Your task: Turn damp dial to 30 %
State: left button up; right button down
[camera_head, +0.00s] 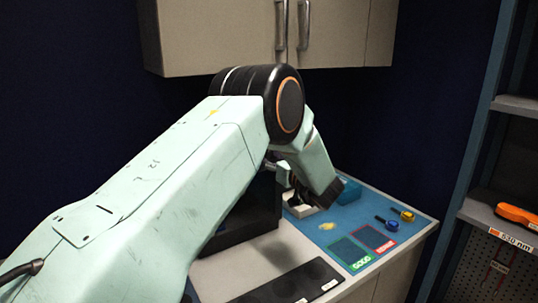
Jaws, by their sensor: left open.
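My left arm comes in from the left, bends at its round black joint and slopes down to the right over the bench. My left gripper (328,193) is a small dark shape at its lower end, open, above the blue mat (318,229); its fingers are hard to make out. A dark open-fronted enclosure (245,222) stands on the bench behind my arm, which hides most of it. I cannot make out a damp dial or its setting. My right gripper is not in view.
The mat has a green GOOD square (350,254) and a red square (375,238), with a blue item (386,222) and a yellow one (405,214) nearby. A dark strip (290,284) lies in front. Cabinets (210,35) hang above. Shelving at right holds an orange tool (517,215).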

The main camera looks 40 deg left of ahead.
pick_arm(q)
jog(key=shift+w+a+f, duration=0.1)
jog(key=shift+a+f, duration=0.05)
jog(key=shift+a, duration=0.35)
jog(key=shift+w+d+r, duration=0.1)
jog(key=shift+d+r, duration=0.1)
jog(key=shift+d, duration=0.35)
jog(key=shift+d+r, duration=0.1)
jog(key=shift+d, duration=0.1)
jog(key=shift+c, duration=1.7)
jog(key=shift+a+f, duration=0.25)
jog(key=shift+a, duration=0.35)
jog(key=c, duration=0.4)
jog(key=shift+d, duration=0.2)
grip_shut()
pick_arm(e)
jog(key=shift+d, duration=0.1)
